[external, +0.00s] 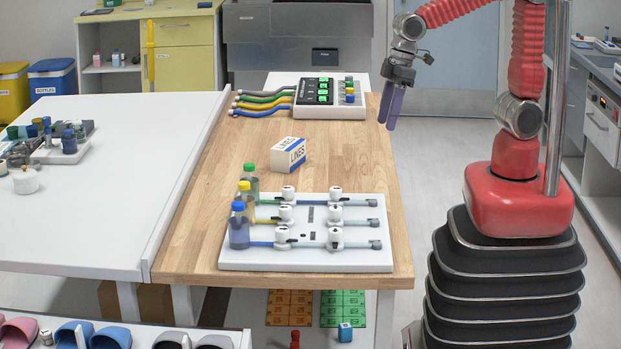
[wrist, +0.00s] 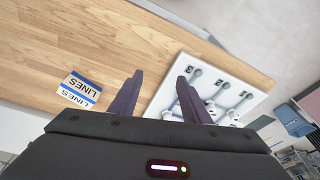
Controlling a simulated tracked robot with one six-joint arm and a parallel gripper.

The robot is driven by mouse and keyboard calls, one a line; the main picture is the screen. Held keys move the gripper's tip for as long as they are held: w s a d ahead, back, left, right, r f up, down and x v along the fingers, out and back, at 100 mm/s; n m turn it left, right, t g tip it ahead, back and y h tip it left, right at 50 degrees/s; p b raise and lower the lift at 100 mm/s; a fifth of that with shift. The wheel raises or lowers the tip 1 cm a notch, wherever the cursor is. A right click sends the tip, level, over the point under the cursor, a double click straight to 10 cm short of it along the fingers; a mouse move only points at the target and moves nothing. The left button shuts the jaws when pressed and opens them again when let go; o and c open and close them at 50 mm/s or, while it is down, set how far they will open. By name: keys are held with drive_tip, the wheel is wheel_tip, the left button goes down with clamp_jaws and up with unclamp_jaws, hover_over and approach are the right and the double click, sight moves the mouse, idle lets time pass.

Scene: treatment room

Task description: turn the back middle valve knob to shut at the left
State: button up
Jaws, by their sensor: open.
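A white valve board (external: 240,262) lies at the near end of the wooden table, with two columns of three white knobs. The middle row has one knob (external: 285,213) towards the bottles and another (external: 335,213) towards my base. Their exact turn is too small to read. The board (wrist: 206,62) also shows in the wrist view, partly hidden by my right finger and gripper body. My gripper (external: 387,126) is open and empty. It hangs high beyond the board, near the table's right edge, well apart from every knob. Its two dark fingers (wrist: 160,76) show in the wrist view.
Green, yellow and blue-capped bottles (external: 239,230) stand at the board's left. A "LINES" box (external: 288,154) sits behind the board. A connector unit (external: 330,110) with coloured hoses stands at the far table end. The wood between is mostly clear.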

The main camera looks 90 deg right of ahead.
sight(286, 207)
drive_tip(key=w+a+f+n+y, duration=0.1)
drive_tip(key=w+a+f+n, duration=0.15)
drive_tip(key=w+a, duration=0.6)
drive_tip(key=w+a+f+n, duration=0.2)
drive_tip(key=w+a+f, duration=0.1)
drive_tip(key=w+a, duration=0.6)
drive_tip(key=w+a+r+n+y, duration=0.1)
drive_tip(key=w+a+r, duration=0.3)
drive_tip(key=a, duration=0.1)
drive_tip(key=shift+r+t, duration=0.15)
drive_tip(key=shift+t, duration=0.15)
drive_tip(key=x, duration=1.4)
drive_tip(key=shift+a+r, duration=0.1)
drive_tip(key=shift+c, duration=0.3)
